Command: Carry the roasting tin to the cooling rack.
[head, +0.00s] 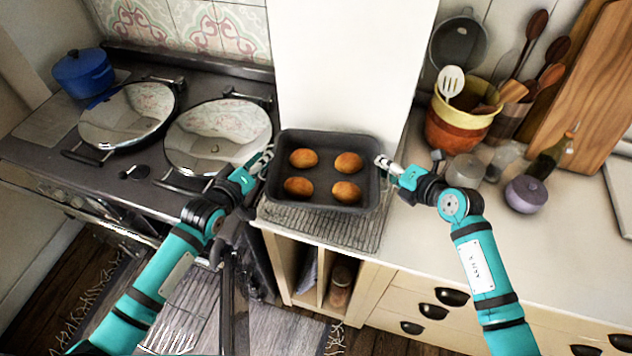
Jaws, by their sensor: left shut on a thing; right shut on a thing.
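The dark grey roasting tin (327,201) holds several round golden-brown buns. It is over the wire cooling rack (345,237) on the counter between the stove and the right worktop. The rack shows in front of the tin; whether the tin touches it I cannot tell. My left gripper (262,164) is shut on the tin's left side. My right gripper (383,165) is shut on the tin's right side. The tin looks about level.
A stove with two round shiny lids (218,137) and a blue pot (84,72) stands left. At right are an orange-yellow utensil pot (459,124), jars, a purple lidded pot (525,193), a bottle (551,157) and wooden boards (582,75). A white wall panel (345,65) rises behind the tin.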

